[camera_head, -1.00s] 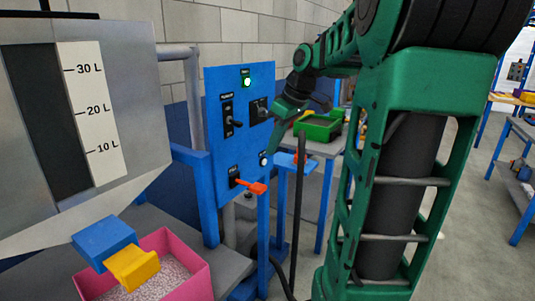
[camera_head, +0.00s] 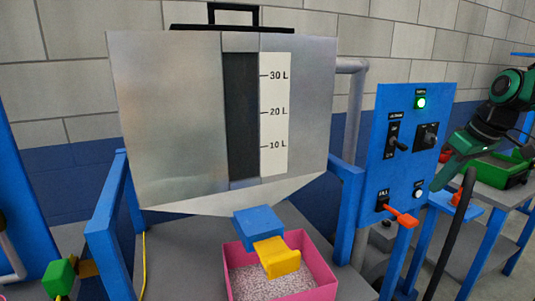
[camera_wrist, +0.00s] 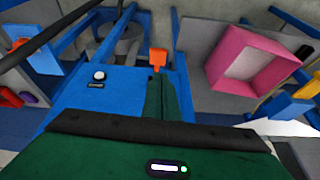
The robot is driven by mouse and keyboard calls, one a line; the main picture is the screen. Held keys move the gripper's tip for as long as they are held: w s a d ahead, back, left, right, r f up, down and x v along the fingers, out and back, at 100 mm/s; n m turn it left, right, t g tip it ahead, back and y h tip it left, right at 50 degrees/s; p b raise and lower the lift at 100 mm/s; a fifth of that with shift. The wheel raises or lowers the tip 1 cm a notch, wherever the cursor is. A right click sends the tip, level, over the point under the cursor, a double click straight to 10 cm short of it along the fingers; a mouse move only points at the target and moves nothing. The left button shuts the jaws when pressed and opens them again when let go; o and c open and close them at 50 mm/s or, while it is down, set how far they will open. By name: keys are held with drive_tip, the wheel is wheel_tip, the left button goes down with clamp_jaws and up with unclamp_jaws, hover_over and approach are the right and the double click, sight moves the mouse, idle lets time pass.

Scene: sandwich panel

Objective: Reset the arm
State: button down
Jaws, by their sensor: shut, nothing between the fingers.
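My gripper (camera_head: 437,184) is green and shows at the right of the head view, pointing down, its fingers together and empty. It is in front of the right edge of the blue panel (camera_head: 378,160), close to a white round button (camera_head: 418,192); I cannot tell whether it touches the panel. In the wrist view the shut green fingers (camera_wrist: 165,98) reach over the blue panel, beside the white button (camera_wrist: 98,75) and below the orange lever (camera_wrist: 158,58). Part of my arm is cut off by the right edge of the head view.
A grey hopper (camera_head: 180,120) with a litre scale stands left of the panel, above a pink bin (camera_head: 325,275) of speckled granules. The orange lever (camera_head: 402,217) juts out from the panel. A green tray (camera_head: 495,172) sits on a table behind my arm.

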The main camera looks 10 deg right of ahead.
drive_tip(key=s+a+f+m+g, duration=0.1)
drive_tip(key=s+a+f+m, duration=0.2)
drive_tip(key=s, duration=0.4)
drive_tip(key=s+a+f+m+g, duration=0.2)
drive_tip(key=s+a+f+m, duration=0.1)
drive_tip(key=s+f, duration=0.3)
drive_tip(key=s+a+f+m+g+h, duration=0.1)
drive_tip(key=s+a+f+m, duration=0.2)
drive_tip(key=s, duration=0.6)
wheel_tip(320, 180, down, 2)
drive_tip(key=shift+a+f, duration=0.1)
drive_tip(key=shift+a, duration=0.4)
drive_tip(key=shift+w+f, duration=0.2)
drive_tip(key=shift+w, duration=0.4)
drive_tip(key=shift+a, duration=0.1)
